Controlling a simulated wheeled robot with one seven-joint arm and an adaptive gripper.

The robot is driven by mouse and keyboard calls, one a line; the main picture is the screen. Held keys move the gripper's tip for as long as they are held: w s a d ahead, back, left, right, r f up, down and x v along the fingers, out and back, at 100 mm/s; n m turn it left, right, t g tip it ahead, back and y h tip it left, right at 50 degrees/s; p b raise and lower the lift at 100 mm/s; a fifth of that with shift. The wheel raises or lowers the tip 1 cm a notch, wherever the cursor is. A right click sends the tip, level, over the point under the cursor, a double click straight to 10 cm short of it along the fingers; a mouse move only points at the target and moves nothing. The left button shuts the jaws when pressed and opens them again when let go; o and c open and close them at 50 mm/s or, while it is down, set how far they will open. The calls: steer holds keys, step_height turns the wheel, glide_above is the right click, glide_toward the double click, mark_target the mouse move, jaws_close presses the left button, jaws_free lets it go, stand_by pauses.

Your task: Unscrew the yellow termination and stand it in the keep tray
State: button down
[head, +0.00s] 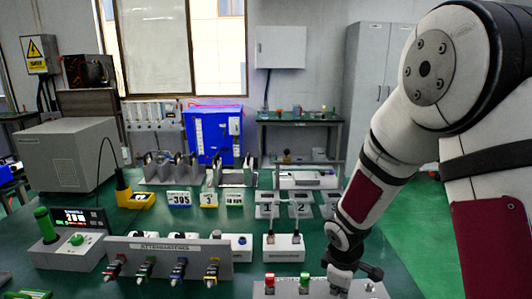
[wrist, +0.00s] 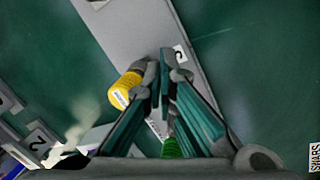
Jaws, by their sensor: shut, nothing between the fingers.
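The yellow termination (wrist: 122,92) is a short ribbed cylinder at the grey strip in the wrist view. It lies just left of my gripper (wrist: 160,62), whose fingertips are together and empty. I cannot tell whether a finger touches it. A green termination (wrist: 172,148) shows behind the fingers. In the head view my gripper (head: 345,278) is low over the right part of the grey front box, which carries a red termination (head: 270,280) and a green one. The yellow one is not clearly seen there. I cannot tell for certain which tray is the keep tray.
A panel of coloured attenuators (head: 170,262) stands left of the front box. A small white box (head: 284,247) is behind it, with numbered stands (head: 267,208) further back. Green bench (head: 385,262) is bare right of my arm.

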steer(key=shift+s, duration=0.35)
steer(key=w+p+v, duration=0.1)
steer(key=p+v, duration=0.4)
steer(key=shift+d+r, duration=0.2)
steer(key=shift+r, duration=0.35)
steer(key=shift+a+p, duration=0.1)
steer(key=shift+p, duration=0.2)
